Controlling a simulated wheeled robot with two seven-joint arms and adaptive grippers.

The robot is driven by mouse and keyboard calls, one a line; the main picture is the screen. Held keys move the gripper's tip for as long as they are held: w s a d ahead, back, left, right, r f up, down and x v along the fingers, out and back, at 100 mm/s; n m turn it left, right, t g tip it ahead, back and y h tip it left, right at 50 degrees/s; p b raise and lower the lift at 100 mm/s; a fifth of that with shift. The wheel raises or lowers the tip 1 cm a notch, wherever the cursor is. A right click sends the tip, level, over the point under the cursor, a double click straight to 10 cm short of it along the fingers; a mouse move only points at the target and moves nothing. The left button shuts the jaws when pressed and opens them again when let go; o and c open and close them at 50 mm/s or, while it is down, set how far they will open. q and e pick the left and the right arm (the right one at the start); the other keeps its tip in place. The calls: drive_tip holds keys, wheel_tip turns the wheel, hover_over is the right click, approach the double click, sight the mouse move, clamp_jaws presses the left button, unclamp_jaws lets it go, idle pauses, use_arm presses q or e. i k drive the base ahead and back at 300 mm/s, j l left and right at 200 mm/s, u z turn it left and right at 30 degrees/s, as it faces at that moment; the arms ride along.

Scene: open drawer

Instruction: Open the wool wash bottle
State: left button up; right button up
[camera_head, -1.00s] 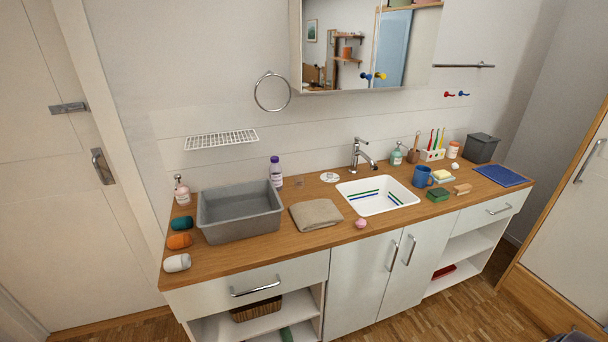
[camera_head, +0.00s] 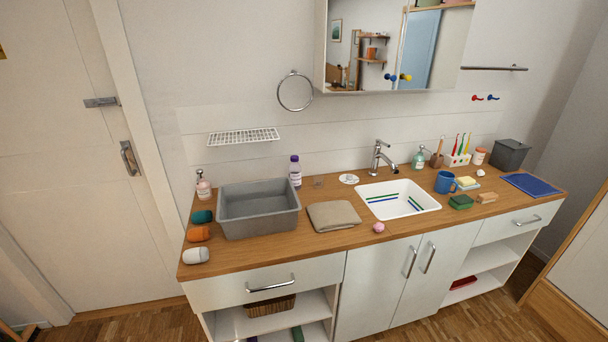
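A bottle with a purple cap and a pale label (camera_head: 295,172) stands upright on the wooden counter, behind the right back corner of the grey basin. It looks like the wool wash bottle, though its label is too small to read. Its cap is on. Its lower part is close to the basin's rim. Neither of my grippers shows in the head view.
The grey basin (camera_head: 230,226) stands left of the bottle's front, with a folded beige towel (camera_head: 333,215) to its right. A white sink (camera_head: 415,195) lies further right.

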sight(294, 169)
drive_tip(key=i+l+u, duration=0.4)
drive_tip(key=l, duration=0.2)
drive_tip(key=i+l+u, duration=0.4)
drive_tip(key=l, duration=0.25)
drive_tip(key=k, duration=0.1)
